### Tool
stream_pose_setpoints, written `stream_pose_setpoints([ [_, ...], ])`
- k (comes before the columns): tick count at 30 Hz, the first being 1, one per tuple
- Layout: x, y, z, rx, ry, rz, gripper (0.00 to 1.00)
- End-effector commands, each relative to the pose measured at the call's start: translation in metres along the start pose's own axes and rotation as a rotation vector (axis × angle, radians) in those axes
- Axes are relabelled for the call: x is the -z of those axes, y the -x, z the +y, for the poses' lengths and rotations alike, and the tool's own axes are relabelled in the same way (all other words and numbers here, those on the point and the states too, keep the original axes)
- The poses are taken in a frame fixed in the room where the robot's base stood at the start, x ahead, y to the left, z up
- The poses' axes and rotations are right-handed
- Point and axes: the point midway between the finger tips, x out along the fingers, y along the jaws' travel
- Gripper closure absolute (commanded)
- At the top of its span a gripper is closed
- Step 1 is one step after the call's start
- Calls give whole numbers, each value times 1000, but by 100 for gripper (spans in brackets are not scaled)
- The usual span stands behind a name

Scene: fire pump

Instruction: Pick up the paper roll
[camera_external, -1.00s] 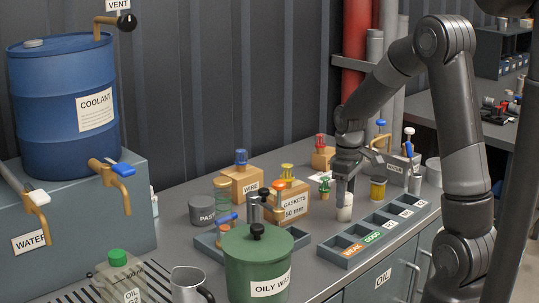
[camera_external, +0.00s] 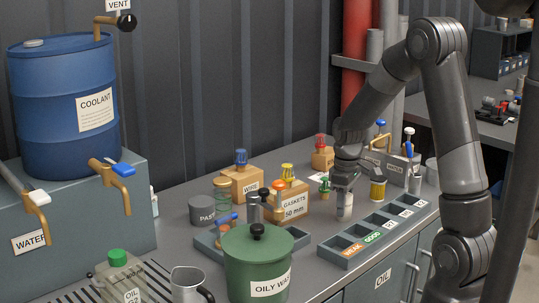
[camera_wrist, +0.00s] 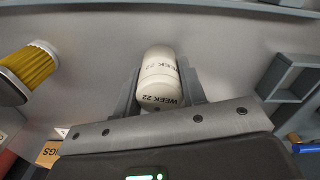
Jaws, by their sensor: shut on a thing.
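The paper roll (camera_external: 344,208) is a small white upright cylinder at the middle right of the bench, behind the labelled tray. In the wrist view the roll (camera_wrist: 160,78) shows "WEEK 22" lettering and sits between my two grey fingers. My gripper (camera_external: 345,188) reaches down from above and is shut on the roll; it also shows in the wrist view (camera_wrist: 158,90). Whether the roll's bottom touches the bench is hard to tell.
A yellow filter (camera_external: 377,188) stands close to the right of the roll. The compartment tray (camera_external: 375,232) lies in front. A gaskets box (camera_external: 294,206) and a small green-topped item (camera_external: 324,187) are to the left. A green oily-waste bin (camera_external: 257,265) stands at the front.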

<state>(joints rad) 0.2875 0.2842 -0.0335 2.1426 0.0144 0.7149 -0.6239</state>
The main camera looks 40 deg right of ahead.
Motion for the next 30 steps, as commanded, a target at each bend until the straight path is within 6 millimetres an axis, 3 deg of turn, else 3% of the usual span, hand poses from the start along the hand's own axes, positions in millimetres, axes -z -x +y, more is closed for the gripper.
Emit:
stream_pose_setpoints([
  [3,0,0,0,0,0,0,86],
  [13,0,5,0,-1,0,1,86],
  [17,0,18,0,-2,0,3,86],
  [21,1,45,1,-4,0,5,86],
  [30,-63,83,31,-3,-5,3,86],
])
